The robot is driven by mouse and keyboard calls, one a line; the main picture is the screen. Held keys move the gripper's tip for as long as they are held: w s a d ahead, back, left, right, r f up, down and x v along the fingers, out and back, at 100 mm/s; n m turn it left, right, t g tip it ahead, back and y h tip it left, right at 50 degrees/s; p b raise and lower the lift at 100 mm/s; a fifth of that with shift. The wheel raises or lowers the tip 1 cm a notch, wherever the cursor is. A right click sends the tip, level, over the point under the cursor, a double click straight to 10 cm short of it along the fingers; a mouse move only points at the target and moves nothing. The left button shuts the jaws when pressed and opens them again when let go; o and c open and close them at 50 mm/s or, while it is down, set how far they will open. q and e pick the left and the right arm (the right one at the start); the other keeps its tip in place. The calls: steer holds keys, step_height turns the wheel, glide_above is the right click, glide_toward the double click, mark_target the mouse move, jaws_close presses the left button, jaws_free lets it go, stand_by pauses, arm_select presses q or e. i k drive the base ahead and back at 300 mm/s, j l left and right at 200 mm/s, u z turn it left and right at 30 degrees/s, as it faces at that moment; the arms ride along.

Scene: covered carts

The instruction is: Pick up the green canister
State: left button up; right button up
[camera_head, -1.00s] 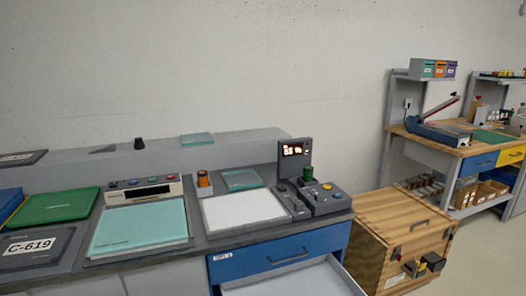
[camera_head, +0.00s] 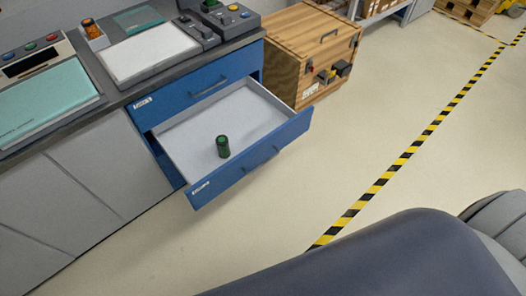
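The green canister (camera_head: 223,147) stands upright in the open lower drawer (camera_head: 185,143) of the blue drawer unit. It is small and dark green, near the drawer's front wall, with nothing else visible in the drawer. Part of my own body, a dark rounded shape, fills the lower right of the view. Neither of my grippers is in view.
The upper blue drawer (camera_head: 195,85) is shut. Above it, the counter holds a white pad (camera_head: 150,52), an orange-topped container (camera_head: 93,31) and a control box (camera_head: 229,17). A wooden crate (camera_head: 300,50) stands right of the drawers. The floor (camera_head: 330,150) in front is clear.

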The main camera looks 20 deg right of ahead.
mark_target(222, 140)
steer(key=i+j+z, duration=0.15)
steer(key=j, duration=0.15)
steer(key=i+j+z, duration=0.15)
steer(key=j, duration=0.15)
steer(key=i+j+z, duration=0.15)
steer(key=j, duration=0.15)
steer(key=i+j+z, duration=0.15)
steer(key=j, duration=0.2)
